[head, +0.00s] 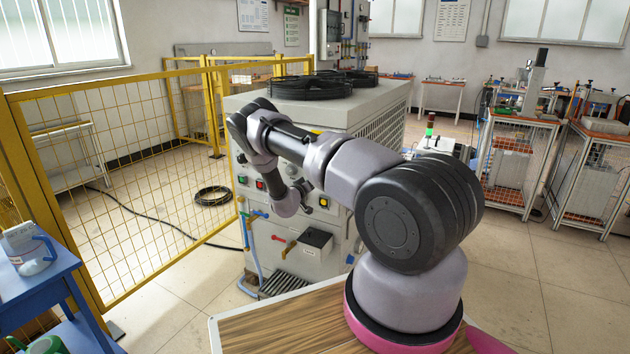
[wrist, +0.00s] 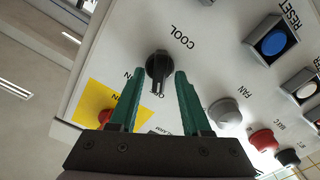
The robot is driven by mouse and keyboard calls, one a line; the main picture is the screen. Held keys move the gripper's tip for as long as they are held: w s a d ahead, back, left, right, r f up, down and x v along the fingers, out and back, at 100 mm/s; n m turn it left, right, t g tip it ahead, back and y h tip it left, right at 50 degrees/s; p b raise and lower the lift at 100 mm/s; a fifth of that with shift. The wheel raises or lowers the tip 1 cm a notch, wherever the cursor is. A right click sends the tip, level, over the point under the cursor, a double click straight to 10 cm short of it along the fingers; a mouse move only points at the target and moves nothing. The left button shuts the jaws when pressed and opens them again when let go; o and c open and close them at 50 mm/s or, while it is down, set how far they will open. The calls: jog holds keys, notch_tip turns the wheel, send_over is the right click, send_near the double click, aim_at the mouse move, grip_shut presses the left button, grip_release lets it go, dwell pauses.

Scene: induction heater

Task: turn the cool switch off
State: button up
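The cool switch (wrist: 158,66) is a black rotary knob below the word COOL on a white panel in the wrist view. Its grip bar runs roughly up and down in that picture. Small letters around it are partly covered by my fingers, so I cannot tell its setting. My gripper (wrist: 160,73) is open, with one green finger on each side of the knob in the picture. The fingers look apart from the knob; I cannot tell how deep they reach. In the head view my arm reaches to the machine's front and hides the switch and the fingertips.
A blue RESET button (wrist: 273,42), a grey FAN knob (wrist: 225,111) and a red button (wrist: 264,140) share the panel. A yellow plate with a red knob (wrist: 106,117) lies by the left finger. A yellow mesh fence (head: 130,170) stands left of the machine (head: 345,110).

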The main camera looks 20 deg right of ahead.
dwell(0.3)
jog(key=v, duration=1)
jog(key=shift+s+a, duration=0.25)
jog(key=shift+s, duration=0.05)
